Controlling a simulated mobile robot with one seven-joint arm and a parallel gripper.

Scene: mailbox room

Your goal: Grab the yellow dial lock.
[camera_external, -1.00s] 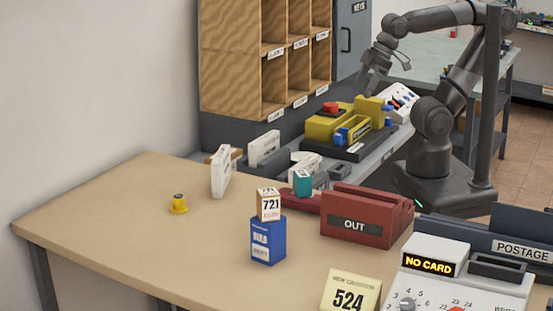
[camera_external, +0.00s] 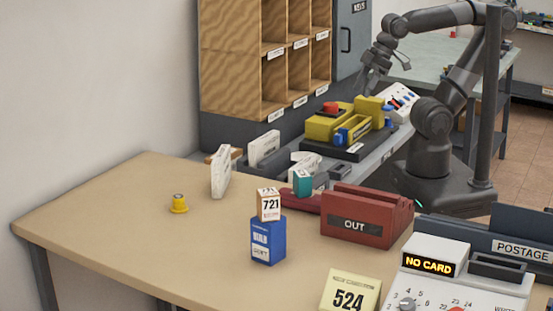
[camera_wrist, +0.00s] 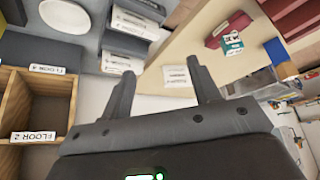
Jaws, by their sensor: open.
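The yellow dial lock (camera_external: 179,205) is a small, round yellow piece with a dark top, standing on the tan table (camera_external: 110,215) toward the left. I cannot make it out in the wrist view. My gripper (camera_external: 371,84) is raised above the yellow and black machine at the back right, far from the lock. In the wrist view my gripper (camera_wrist: 160,72) has its two fingers spread apart with nothing between them.
A white upright block (camera_external: 220,172) stands near the lock. A blue box (camera_external: 268,241) with a "721" box (camera_external: 269,204) on top and a red OUT tray (camera_external: 362,216) stand to its right. Wooden pigeonholes (camera_external: 232,55) rise behind. The table's left side is clear.

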